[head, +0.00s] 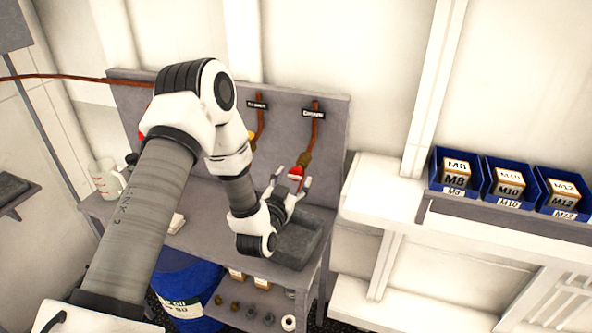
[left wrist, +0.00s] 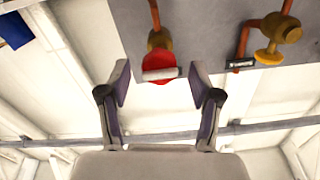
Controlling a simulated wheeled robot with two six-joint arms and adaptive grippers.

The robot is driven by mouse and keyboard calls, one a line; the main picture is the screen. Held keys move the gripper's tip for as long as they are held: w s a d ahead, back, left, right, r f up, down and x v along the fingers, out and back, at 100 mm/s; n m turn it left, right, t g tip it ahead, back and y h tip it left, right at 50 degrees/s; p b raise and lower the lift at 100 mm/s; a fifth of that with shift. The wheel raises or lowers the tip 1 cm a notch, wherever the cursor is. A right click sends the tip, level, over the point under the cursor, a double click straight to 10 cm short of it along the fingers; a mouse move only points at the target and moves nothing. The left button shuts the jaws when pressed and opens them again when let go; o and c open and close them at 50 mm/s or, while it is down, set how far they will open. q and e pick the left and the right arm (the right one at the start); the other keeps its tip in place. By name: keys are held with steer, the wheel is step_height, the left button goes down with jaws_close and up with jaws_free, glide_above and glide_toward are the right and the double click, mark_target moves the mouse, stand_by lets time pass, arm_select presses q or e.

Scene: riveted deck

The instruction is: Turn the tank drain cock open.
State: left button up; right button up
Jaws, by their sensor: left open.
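A brass cock with a red handle (head: 296,172) hangs on a copper pipe on the grey back panel. A small dark label (head: 313,113) above it seems to read "DRAIN". My left gripper (head: 291,187) is open just in front of the red handle. In the left wrist view the red handle (left wrist: 158,68) with a pale bar shows in the gap between the open fingertips (left wrist: 162,82), with space on both sides. No contact shows. A second cock with a yellow handle (left wrist: 269,56) sits beside it; in the head view my arm partly hides it. My right gripper is not in view.
A grey bench carries a dark tray (head: 298,243) below the gripper and a clear measuring jug (head: 104,178) at left. A blue drum (head: 185,285) stands underneath. A white shelf at right holds blue bins (head: 457,173) marked M8, M10 and M12.

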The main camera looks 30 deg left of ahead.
arm_select(q)
steer(key=shift+x, duration=1.2)
steer(key=c, duration=1.2)
steer(key=shift+o, duration=0.2)
